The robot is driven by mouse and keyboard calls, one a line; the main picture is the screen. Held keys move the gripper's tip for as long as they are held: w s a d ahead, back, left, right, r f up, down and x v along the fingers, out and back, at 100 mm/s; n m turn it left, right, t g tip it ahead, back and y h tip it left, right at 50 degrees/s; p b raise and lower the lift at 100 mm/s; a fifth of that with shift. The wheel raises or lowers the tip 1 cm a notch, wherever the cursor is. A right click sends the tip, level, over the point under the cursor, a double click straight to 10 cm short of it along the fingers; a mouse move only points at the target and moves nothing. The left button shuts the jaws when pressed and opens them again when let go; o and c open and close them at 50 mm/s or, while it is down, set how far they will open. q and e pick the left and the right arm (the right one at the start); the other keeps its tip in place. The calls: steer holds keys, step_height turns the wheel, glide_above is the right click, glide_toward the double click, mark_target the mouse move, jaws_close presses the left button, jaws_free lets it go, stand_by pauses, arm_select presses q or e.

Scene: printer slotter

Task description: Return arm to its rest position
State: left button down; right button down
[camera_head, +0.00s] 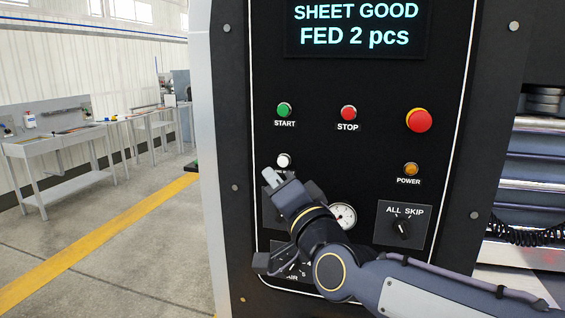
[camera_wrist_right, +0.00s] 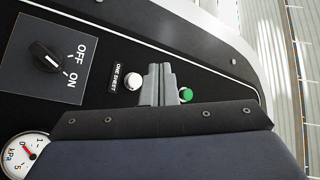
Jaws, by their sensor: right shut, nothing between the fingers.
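My right arm comes in from the lower right in the head view, in front of the black control panel (camera_head: 380,85). My right gripper (camera_head: 272,177) is shut and empty, with its tips just below and left of the white button (camera_head: 284,160). In the right wrist view the shut fingers (camera_wrist_right: 160,75) show between the white ONE SHEET button (camera_wrist_right: 133,81) and the green button (camera_wrist_right: 186,94). I cannot tell whether the tips touch the panel. The arm hides part of the lower panel. My left gripper is not in view.
The panel has a green START button (camera_head: 284,110), a red STOP button (camera_head: 348,113), a larger red button (camera_head: 419,120), an orange POWER button (camera_head: 411,169), a gauge (camera_head: 342,215) and an ALL SKIP knob (camera_head: 401,228). Metal rollers (camera_head: 530,160) stand at right. Open floor (camera_head: 110,250) lies left.

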steer(key=s+d+f+n+g+h, duration=0.2)
steer(key=s+d+f+g, duration=0.4)
steer(key=d+f, duration=0.75)
steer(key=s+d+f+n+g+h, duration=0.1)
steer(key=s+d+f+g, duration=0.2)
steer(key=s+f, duration=0.5)
steer(key=s+d+f+n+g+h, duration=0.1)
steer(key=s+d+f+g+h, duration=0.1)
steer(key=s+f, duration=0.7)
steer(key=s+d+g, duration=0.1)
steer(key=s+g, duration=0.1)
steer(key=s, duration=0.2)
steer(key=shift+s+d+f+n, duration=0.15)
steer(key=shift+s+d+n, duration=0.15)
steer(key=shift+s+n, duration=0.1)
stand_by(3.1)
